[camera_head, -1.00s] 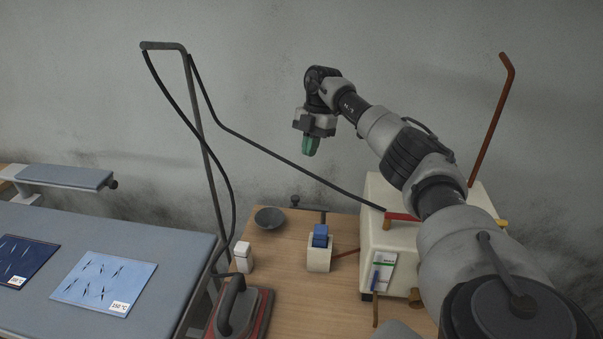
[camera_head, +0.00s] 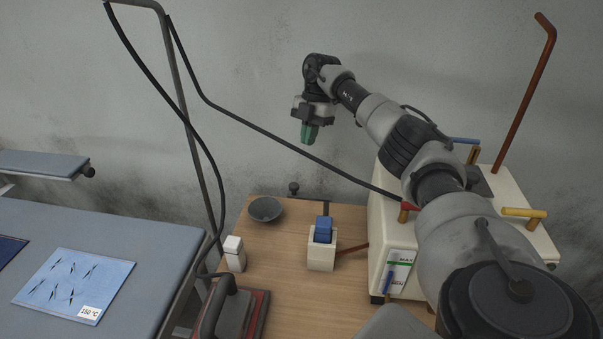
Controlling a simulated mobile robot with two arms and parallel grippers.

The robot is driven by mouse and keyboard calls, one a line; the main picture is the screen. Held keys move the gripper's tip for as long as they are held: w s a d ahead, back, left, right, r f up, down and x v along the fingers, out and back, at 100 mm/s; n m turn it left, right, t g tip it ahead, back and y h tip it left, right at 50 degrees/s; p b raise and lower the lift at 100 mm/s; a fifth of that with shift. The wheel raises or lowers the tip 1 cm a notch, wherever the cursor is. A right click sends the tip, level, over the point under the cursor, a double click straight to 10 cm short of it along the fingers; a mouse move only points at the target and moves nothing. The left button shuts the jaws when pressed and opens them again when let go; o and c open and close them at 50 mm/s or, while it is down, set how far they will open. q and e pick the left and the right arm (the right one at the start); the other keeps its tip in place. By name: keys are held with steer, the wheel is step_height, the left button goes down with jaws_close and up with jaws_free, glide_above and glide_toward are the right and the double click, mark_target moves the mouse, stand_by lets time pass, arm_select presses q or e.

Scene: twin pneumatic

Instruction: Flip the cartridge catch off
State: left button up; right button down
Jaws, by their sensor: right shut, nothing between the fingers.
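My right gripper (camera_head: 309,134) hangs in the air above the wooden table, its green fingers pointing down, shut and empty. A cream box-shaped machine (camera_head: 396,240) stands at the right of the table, partly hidden behind my right arm. On its top are a red lever (camera_head: 408,206), a blue lever (camera_head: 464,141) and a yellow lever (camera_head: 524,212). A cream holder (camera_head: 321,257) with a blue block (camera_head: 323,229) stands on the table, below my gripper in the picture. I cannot tell which part is the cartridge catch. My left gripper is out of view.
An iron (camera_head: 232,311) rests at the table's front left. A tall metal stand with a black cable rises at left, beside the grey ironing board (camera_head: 150,235). A brown pipe rises behind the machine.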

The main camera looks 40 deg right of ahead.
steer(key=p+x, duration=0.2)
steer(key=x, duration=0.8)
steer(key=shift+p, duration=0.3)
steer(key=shift+s, duration=0.1)
